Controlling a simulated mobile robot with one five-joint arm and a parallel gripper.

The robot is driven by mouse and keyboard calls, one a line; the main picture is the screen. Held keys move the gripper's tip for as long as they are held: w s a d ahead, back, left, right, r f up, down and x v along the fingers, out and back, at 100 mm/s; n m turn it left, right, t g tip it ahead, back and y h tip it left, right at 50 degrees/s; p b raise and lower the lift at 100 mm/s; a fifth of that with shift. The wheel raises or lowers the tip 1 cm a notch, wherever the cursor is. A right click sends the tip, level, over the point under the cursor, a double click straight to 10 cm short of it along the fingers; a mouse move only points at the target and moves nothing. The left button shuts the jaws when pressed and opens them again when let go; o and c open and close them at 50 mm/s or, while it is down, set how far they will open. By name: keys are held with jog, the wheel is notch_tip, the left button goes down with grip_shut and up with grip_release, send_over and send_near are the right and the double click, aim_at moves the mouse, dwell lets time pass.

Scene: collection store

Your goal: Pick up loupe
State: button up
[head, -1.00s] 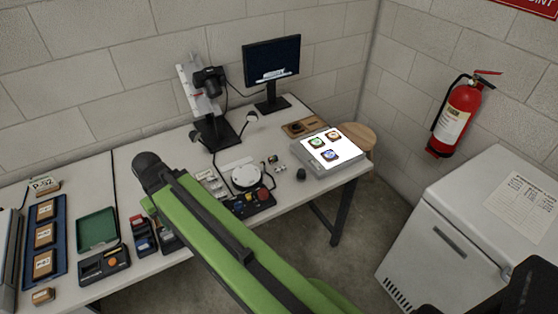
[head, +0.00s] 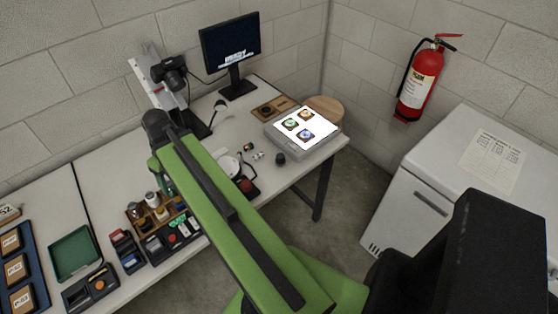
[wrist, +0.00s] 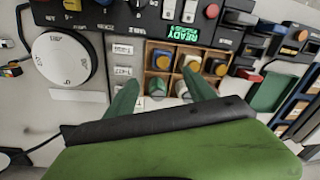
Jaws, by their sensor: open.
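A small black cylinder (head: 280,158), which may be the loupe, stands on the table just left of the light box in the head view. I cannot make out a lens. It is not recognisable in the wrist view. My gripper (wrist: 163,92) shows in the wrist view as two green fingers spread apart, with nothing between them that they hold. The fingers are over a wooden divided box (wrist: 187,62) of small bottles, well away from the black cylinder. In the head view my green arm hides the gripper and part of the table.
The light box (head: 303,133) with several slides is at the table's right end, by a wooden tray (head: 271,108). A monitor (head: 230,45) and camera stand (head: 170,80) are behind. A green tray (head: 74,253) is at left. A white cabinet (head: 465,185) stands right of the table.

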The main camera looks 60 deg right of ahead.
jog(key=s+d+r+t+p, duration=0.1)
jog(key=s+d, duration=0.2)
jog(key=d, duration=0.4)
jog(key=s+d+r, duration=0.1)
jog(key=s+d, duration=0.2)
jog(key=d, duration=0.5)
notch_tip(320, 180, up, 2)
jog(key=t+p, duration=0.1)
jog(key=t, duration=0.1)
send_over(280, 155)
jog(key=a, duration=0.5)
jog(key=s+d+r+n+t, duration=0.1)
jog(key=s+d, duration=0.5)
jog(key=s, duration=0.2)
jog(key=b+x, duration=1)
jog(key=x, duration=0.2)
jog(key=shift+w+f+b, duration=0.2)
jog(key=shift+f+b, duration=0.1)
jog(key=shift+b, duration=0.1)
jog(key=shift+w+r, duration=0.1)
jog(key=shift+w, duration=0.05)
jog(key=b+x, duration=0.4)
jog(key=x, duration=0.1)
jog(key=shift+w+d+b, duration=0.1)
jog(key=shift+w+b, duration=0.2)
jog(key=shift+w, duration=0.05)
jog(key=shift+r, duration=0.1)
grip_shut()
